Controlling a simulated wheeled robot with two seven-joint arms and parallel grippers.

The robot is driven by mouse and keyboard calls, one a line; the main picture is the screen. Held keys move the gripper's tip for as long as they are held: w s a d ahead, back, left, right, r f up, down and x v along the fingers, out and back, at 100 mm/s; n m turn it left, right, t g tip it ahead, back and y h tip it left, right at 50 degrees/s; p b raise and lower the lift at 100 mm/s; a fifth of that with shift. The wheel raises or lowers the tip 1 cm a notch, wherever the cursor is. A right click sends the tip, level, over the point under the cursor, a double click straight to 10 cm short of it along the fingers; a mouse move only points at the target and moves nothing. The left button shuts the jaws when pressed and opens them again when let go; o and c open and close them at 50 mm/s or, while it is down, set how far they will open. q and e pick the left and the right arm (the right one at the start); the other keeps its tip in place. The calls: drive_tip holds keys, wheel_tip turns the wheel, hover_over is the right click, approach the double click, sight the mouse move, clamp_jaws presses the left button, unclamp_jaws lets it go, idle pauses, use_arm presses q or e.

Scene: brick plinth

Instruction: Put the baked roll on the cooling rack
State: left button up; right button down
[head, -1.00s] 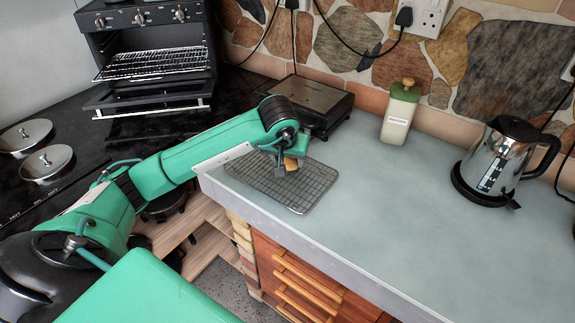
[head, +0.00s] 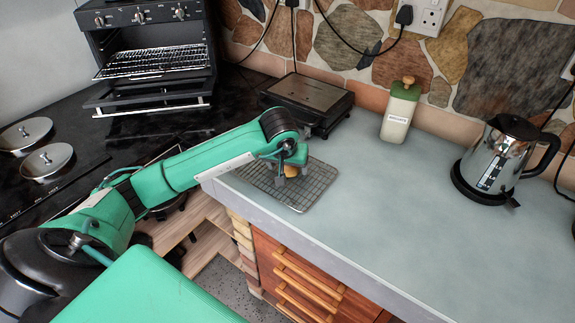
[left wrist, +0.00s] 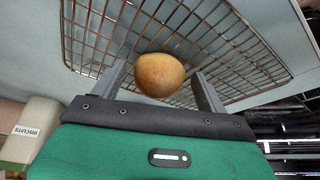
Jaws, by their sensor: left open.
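The baked roll (left wrist: 160,75) is round and golden brown. In the left wrist view it lies on the wire cooling rack (left wrist: 232,62), between the two fingers of my left gripper (left wrist: 160,82). The fingers stand apart with a gap on each side of the roll. In the head view the rack (head: 311,190) lies on the grey counter near its left end. My left gripper (head: 290,178) is low over the rack, and the roll (head: 291,171) shows partly behind its fingers. My right gripper is not in view.
A black grill (head: 311,98) stands behind the rack. A green-lidded biscuit jar (head: 399,112) and a steel kettle (head: 500,160) stand farther right. An open oven (head: 150,60) and lidded pans (head: 46,158) are at left. The counter's middle is clear.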

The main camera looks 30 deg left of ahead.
use_arm(q)
drive_tip(key=shift+r, duration=0.1)
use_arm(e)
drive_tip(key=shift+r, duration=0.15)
use_arm(q)
drive_tip(key=shift+r, duration=0.25)
drive_tip(key=v, duration=0.5)
drive_tip(key=shift+b, duration=0.35)
drive_tip(key=v, duration=0.6)
drive_tip(key=shift+r+b, duration=0.3)
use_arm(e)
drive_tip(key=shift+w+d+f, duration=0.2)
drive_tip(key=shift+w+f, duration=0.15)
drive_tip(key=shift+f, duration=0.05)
use_arm(q)
drive_tip(key=shift+s, duration=0.15)
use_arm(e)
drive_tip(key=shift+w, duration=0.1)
